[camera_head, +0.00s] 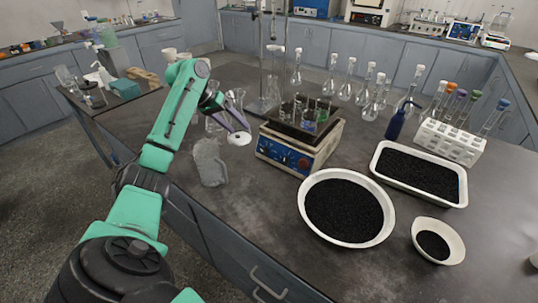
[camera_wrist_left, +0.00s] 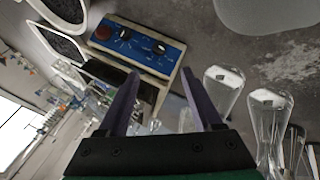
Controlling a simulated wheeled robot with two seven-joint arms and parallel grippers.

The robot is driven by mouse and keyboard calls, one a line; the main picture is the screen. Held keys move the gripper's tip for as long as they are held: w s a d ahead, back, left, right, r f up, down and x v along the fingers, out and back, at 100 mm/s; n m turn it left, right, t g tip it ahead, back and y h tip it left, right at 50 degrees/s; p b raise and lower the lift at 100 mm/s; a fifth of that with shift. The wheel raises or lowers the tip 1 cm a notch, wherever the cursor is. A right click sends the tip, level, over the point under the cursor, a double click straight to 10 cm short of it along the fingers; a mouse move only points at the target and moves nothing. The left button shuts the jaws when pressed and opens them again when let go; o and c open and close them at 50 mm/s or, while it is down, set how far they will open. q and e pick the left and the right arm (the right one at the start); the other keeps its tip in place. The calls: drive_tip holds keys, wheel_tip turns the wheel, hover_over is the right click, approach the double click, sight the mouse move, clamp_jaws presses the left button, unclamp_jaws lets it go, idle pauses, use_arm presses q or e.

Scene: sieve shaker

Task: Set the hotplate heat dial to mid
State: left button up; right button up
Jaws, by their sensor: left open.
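The hotplate (camera_head: 300,140) stands on the dark bench, with several glass beakers on its top plate. In the left wrist view the panel (camera_wrist_left: 140,42) shows upside down or turned, with a red knob (camera_wrist_left: 104,32) and two black dials, one at the middle (camera_wrist_left: 124,34) and one at the end (camera_wrist_left: 159,48). My left gripper (camera_head: 240,127) is left of the hotplate, apart from the panel. Its purple fingers (camera_wrist_left: 159,74) are spread and empty. My right gripper is not visible.
A grey translucent container (camera_head: 209,163) stands below my left gripper, and glass flasks (camera_wrist_left: 222,85) are close by. A round bowl (camera_head: 345,208) and a tray (camera_head: 463,187) of black grains lie to the right. Bench in front of the panel is clear.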

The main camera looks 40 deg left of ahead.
sight(263, 150)
use_arm(q)
drive_tip(key=p+x, duration=0.1)
drive_tip(key=x, duration=1.3)
drive_tip(key=shift+w+d+f, duration=0.1)
drive_tip(key=shift+d+f, duration=0.05)
drive_tip(key=shift+f, duration=0.1)
clamp_jaws()
